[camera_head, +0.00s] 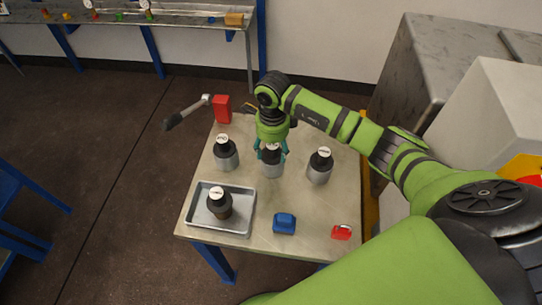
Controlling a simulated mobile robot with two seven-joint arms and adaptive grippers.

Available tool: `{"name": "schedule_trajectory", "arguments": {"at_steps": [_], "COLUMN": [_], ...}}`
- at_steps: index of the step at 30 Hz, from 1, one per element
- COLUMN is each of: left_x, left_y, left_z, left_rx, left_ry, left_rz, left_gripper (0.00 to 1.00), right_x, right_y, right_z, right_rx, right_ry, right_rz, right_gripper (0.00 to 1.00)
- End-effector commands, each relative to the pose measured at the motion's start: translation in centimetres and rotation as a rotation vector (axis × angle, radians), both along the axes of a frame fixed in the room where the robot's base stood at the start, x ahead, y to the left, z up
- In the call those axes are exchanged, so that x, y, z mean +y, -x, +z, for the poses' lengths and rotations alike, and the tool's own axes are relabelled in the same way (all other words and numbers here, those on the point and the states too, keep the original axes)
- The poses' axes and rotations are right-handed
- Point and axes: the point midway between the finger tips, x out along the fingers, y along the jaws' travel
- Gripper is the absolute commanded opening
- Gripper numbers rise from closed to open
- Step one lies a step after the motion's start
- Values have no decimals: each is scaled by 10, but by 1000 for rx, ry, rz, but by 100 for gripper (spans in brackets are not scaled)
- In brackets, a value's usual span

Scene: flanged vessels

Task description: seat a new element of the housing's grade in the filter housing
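Three grey cylinders with black tops and white labelled caps stand upright on the table: a left one (226,160), a middle one (272,169) and a right one (320,172). A similar black-topped piece with a dark brown body (221,208) stands in a metal tray (240,227) at the front left. I cannot tell from here which is the housing or read the labels. My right gripper (271,154) points down at the middle cylinder, its teal fingers either side of the black top. Whether they touch it is unclear. My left gripper is not in view.
A blue block (284,223) and a small red object (342,232) lie near the table's front edge. My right arm covers the right side. Bare table (262,198) shows in the middle.

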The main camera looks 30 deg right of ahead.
Motion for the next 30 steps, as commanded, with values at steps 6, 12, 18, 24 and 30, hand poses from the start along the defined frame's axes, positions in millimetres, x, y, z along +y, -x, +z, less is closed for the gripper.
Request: {"name": "schedule_trajectory", "arguments": {"at_steps": [6, 12, 18, 24, 30], "left_x": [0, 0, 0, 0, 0], "left_y": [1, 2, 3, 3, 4], "left_z": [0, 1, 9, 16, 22], "left_rx": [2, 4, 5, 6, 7], "left_ry": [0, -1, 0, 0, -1], "left_rz": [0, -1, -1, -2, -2], "left_gripper": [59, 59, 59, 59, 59], "right_x": [0, 0, 0, 0, 0], "right_y": [2, 3, 2, 1, 1], "right_z": [-3, -1, 10, 22, 32], "right_rx": [6, 8, 7, 5, 2], "right_ry": [2, 1, 1, 0, 1], "right_rz": [1, 2, 1, 1, 1], "right_gripper": [0, 0, 0, 0, 0]}}
